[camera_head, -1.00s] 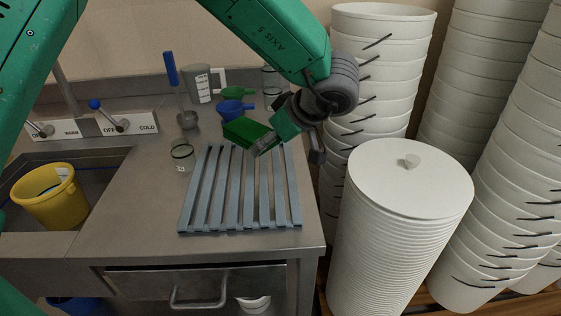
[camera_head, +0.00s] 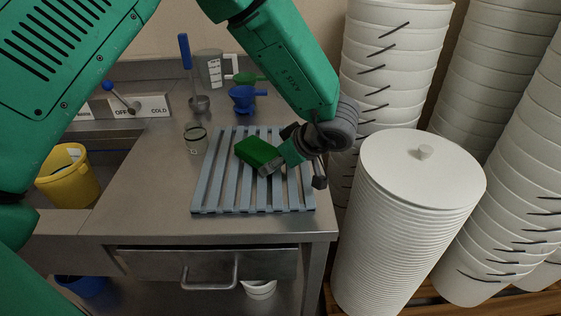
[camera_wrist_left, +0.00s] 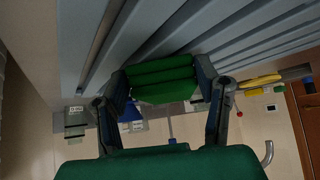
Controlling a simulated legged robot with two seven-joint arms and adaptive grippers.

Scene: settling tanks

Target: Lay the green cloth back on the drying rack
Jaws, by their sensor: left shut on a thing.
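The green cloth (camera_head: 257,151) is a folded, thick block. My left gripper (camera_head: 271,165) is shut on its near right end, and the cloth juts out to the upper left. The cloth appears over the upper middle of the blue-grey slatted drying rack (camera_head: 231,190), which lies flat on the steel counter. In the left wrist view the folded cloth (camera_wrist_left: 160,78) sits between both fingers, with the rack slats (camera_wrist_left: 210,30) close beside it. I cannot tell whether the cloth touches the slats. My right gripper is not in view.
A glass jar (camera_head: 195,140), a ladle (camera_head: 199,104), a blue funnel (camera_head: 243,100) and a measuring jug (camera_head: 209,70) stand behind and left of the rack. Tall stacks of white buckets (camera_head: 392,60) and lids (camera_head: 410,230) stand close on the right. A yellow bucket (camera_head: 68,178) is in the sink.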

